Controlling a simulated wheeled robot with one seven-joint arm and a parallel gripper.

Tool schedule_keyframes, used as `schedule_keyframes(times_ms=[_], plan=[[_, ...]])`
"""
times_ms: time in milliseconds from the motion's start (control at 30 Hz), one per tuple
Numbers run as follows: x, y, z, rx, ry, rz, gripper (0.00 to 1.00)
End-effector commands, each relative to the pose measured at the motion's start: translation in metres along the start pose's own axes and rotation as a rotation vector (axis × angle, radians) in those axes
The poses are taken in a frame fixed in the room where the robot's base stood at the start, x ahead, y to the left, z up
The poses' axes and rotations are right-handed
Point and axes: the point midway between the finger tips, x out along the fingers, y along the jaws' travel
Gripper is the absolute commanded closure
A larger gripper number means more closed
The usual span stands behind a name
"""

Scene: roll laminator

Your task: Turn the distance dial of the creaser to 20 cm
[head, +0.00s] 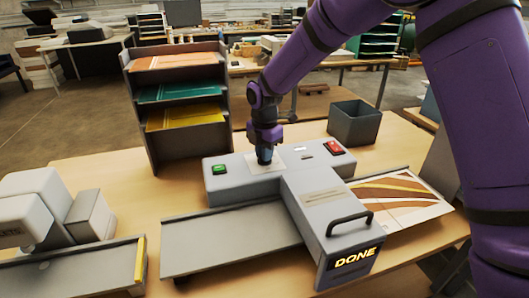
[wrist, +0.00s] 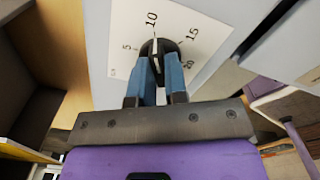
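The creaser (head: 335,215) is a grey machine on the table, with a lit "DONE" sign on its front. Its distance dial (wrist: 158,47) is a round black knob on a white scale plate (wrist: 205,25) marked 5, 10, 15 and 20. The dial's white line points at about 10. My gripper (wrist: 158,65) points down at the dial, its blue fingers on either side of the knob, seemingly closed on it. In the head view my gripper (head: 264,155) hides the dial and covers part of the plate.
A green button (head: 219,170) and a red switch (head: 335,147) sit on the creaser's top. A shelf rack (head: 180,100) with coloured sheets stands behind left, and a grey bin (head: 354,124) behind right. A printed sheet (head: 400,195) lies at right. A white machine (head: 45,215) stands at left.

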Motion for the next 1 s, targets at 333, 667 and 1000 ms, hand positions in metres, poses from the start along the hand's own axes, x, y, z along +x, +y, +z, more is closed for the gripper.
schedule_keyframes(times_ms=[333, 667, 1000], plan=[[-0.0004, 0.0002, 0.0002, 0.067, 0.000, 0.001, 1.00], [-0.0005, 0.0002, 0.0006, 0.316, -0.001, 0.001, 1.00], [-0.0007, 0.0004, 0.0003, 0.641, 0.000, 0.002, 1.00]])
